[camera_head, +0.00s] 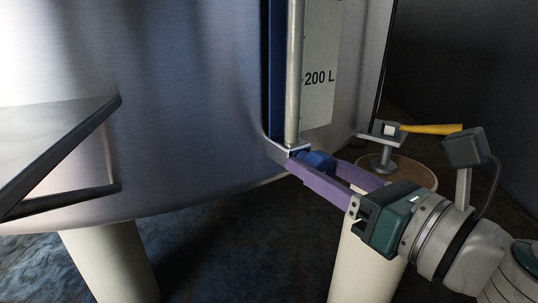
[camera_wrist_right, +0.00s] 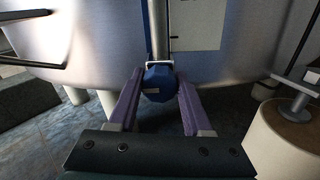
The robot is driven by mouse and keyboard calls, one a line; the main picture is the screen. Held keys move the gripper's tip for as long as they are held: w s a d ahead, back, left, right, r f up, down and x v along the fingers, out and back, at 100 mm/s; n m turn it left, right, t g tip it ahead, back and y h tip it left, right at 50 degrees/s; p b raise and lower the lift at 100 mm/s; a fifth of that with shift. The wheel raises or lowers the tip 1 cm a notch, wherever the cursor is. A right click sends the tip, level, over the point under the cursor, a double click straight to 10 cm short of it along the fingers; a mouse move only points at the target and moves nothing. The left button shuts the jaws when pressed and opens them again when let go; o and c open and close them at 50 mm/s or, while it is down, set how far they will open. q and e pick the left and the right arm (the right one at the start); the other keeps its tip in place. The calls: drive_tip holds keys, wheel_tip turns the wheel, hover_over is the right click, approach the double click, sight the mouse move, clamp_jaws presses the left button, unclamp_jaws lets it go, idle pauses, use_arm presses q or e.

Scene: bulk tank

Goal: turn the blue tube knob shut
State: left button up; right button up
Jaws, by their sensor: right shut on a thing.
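The blue tube knob (camera_head: 318,160) sits at the bottom of the upright pale tube (camera_head: 294,75) on the front of the steel tank. My right gripper (camera_head: 314,165) reaches it from the lower right, with one purple finger on each side of the knob. In the right wrist view the dark blue faceted knob (camera_wrist_right: 158,84) lies between the fingertips, with a small pale mark on its face. The gripper is shut on the knob. In the head view the near finger hides part of the knob. My left gripper is not in view.
A label reading 200 L (camera_head: 319,78) is beside the tube. A yellow lever (camera_head: 432,129) on a grey outlet fitting (camera_head: 388,130) is at the right, near a pale tank leg (camera_head: 370,265). A dark flat panel (camera_head: 50,140) juts in at the left.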

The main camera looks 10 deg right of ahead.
clamp_jaws()
drive_tip(key=m, duration=0.4)
drive_tip(key=m+p, duration=0.1)
drive_tip(key=m, duration=0.2)
drive_tip(key=shift+m, duration=0.3)
drive_tip(key=m+p, duration=0.1)
drive_tip(key=m, duration=0.4)
drive_tip(key=shift+r+m+p, duration=0.1)
drive_tip(key=shift+m+p, duration=0.2)
drive_tip(key=shift+p, duration=0.05)
drive_tip(key=m+p, duration=0.1)
drive_tip(key=m, duration=0.3)
drive_tip(key=shift+t, duration=0.3)
drive_tip(key=shift+m+p, duration=0.35)
drive_tip(key=shift+m, duration=0.25)
